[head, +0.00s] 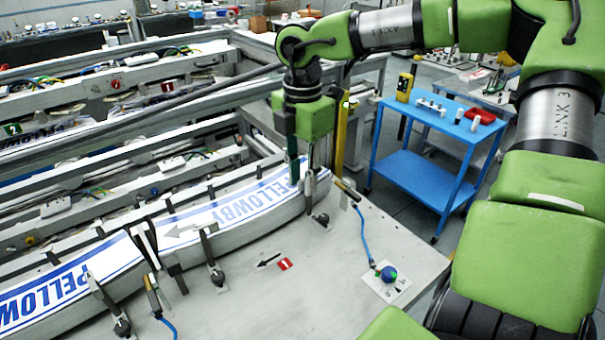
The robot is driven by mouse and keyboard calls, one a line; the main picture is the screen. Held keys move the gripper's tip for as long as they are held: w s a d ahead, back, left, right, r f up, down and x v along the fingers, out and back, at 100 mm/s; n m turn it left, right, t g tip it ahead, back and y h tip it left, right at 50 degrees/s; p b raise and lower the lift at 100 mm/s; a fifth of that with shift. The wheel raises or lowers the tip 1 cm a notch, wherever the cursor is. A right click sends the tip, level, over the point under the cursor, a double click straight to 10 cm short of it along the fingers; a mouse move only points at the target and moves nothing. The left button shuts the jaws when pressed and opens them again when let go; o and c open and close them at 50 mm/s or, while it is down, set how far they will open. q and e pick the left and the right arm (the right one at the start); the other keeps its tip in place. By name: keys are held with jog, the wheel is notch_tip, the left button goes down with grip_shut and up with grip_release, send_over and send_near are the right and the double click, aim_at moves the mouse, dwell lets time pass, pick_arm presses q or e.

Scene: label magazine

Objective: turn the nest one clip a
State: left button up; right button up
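Nest one is the curved label bed in front, by the red tag marked 1 (285,264). Blue-and-white PELLOWBY labels (245,205) lie along it. A grey clip with a black foot (320,218) stands at its right end. Another clip (212,262) stands at the middle of the front edge and one more (112,306) at lower left. Which is clip a, I cannot read. My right gripper (304,178) points down over the right end, its fingers apart around or just beside the right-end clip. The overlap hides any contact. My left gripper is not in view.
A blue cart (430,165) with a yellow device stands behind at right. More rails run along the left. The front tabletop (240,310) is mostly clear.

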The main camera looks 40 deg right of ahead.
grip_shut()
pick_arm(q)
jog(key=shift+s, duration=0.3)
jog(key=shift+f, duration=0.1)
